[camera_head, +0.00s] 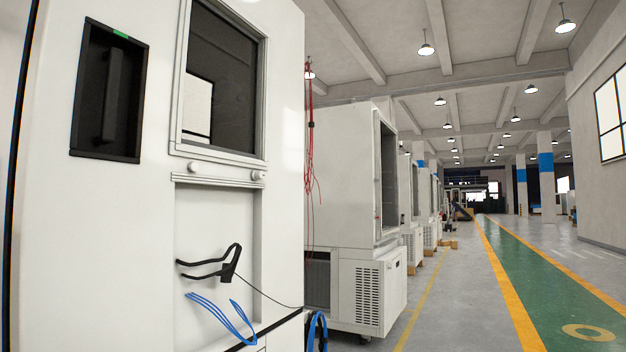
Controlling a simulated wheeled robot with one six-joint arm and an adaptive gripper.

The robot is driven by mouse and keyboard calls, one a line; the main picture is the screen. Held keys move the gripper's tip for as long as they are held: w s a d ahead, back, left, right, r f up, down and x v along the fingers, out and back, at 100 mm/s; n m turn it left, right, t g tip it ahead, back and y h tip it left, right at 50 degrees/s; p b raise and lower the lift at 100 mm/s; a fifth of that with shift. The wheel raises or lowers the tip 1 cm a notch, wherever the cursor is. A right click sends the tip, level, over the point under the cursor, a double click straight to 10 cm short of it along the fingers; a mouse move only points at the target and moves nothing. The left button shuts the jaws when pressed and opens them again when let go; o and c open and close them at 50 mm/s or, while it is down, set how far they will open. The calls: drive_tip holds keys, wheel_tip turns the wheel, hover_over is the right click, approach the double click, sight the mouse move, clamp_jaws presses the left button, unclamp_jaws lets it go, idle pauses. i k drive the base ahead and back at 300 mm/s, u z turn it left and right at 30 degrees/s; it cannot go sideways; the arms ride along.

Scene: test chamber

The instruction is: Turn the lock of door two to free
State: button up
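A white test chamber door (130,215) fills the left of the head view, close to me. A black recessed handle panel (78,118) sits in its upper left, with an upright dark grip (112,95) inside. A small green mark (120,34) shows at the panel's top edge. I cannot tell from this whether it is the lock or how the lock stands. No door number is readable, so I cannot tell whether this is door two. My gripper is not in view.
A dark window (222,85) is right of the handle panel. Below it, a black bent piece (232,264) with a thin cable and blue cables (222,318) stick out. Red wires (310,130) hang beside another white chamber (342,185). The green walkway (540,275) at right is clear.

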sight(256, 175)
drive_tip(key=z, duration=0.05)
drive_tip(key=i, duration=1.25)
drive_tip(key=u, duration=0.75)
